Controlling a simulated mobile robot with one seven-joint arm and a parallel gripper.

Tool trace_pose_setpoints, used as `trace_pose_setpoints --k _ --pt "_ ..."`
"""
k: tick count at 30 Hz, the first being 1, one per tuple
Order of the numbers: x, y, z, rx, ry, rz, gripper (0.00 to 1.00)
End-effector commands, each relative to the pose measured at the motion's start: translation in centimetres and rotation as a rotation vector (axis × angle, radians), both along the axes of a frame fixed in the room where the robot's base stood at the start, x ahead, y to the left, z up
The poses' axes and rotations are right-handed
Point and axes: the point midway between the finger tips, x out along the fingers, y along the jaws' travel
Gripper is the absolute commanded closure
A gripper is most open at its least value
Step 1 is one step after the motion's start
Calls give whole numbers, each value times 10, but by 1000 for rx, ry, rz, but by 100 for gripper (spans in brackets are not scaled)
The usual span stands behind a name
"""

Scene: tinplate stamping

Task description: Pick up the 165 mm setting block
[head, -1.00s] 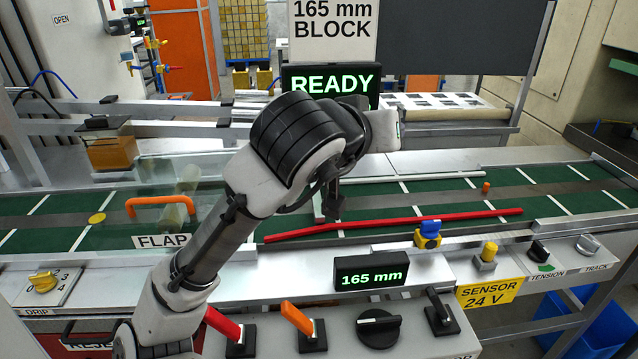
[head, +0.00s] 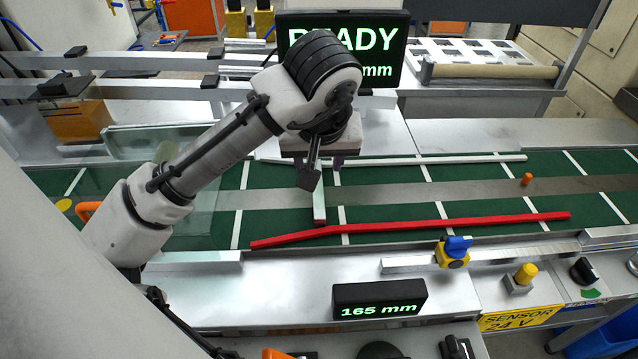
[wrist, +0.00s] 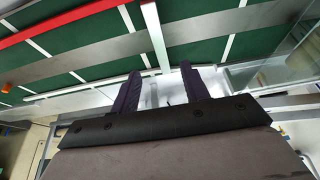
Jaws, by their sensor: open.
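The setting block appears to be a slim pale bar with a reddish near end (head: 319,205), lying across the green belt between the red rail and the white rail. It also shows in the wrist view (wrist: 155,38). My gripper (head: 320,166) is open, with its fingers pointing down at the far end of the bar. In the wrist view my gripper's dark fingers (wrist: 158,74) are apart and empty, with the bar's end lined up between their tips. The height left between the tips and the bar is hard to tell. My wrist hides the bar's far end in the head view.
The bent red rail (head: 430,225) runs along the belt's near side and the white rail (head: 450,159) along its far side. A blue-and-yellow clamp (head: 453,252) and the "165 mm" display (head: 379,299) stand in front. A clear cover (head: 150,143) is at left. An orange peg (head: 527,180) stands on the belt.

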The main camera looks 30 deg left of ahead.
Motion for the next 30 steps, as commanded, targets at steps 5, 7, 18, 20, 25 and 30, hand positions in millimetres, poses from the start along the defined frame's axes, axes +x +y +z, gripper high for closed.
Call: trace_pose_setpoints --k 5,7,18,20,25,30 --pt "10 8 -34 -2 1 0 55" --pt "14 11 -43 -1 1 1 55" --pt "24 19 -70 0 0 0 55" --pt "27 21 -77 0 0 0 55" --pt "34 25 -98 0 -1 0 55" --pt "36 26 -104 0 -2 -2 55"
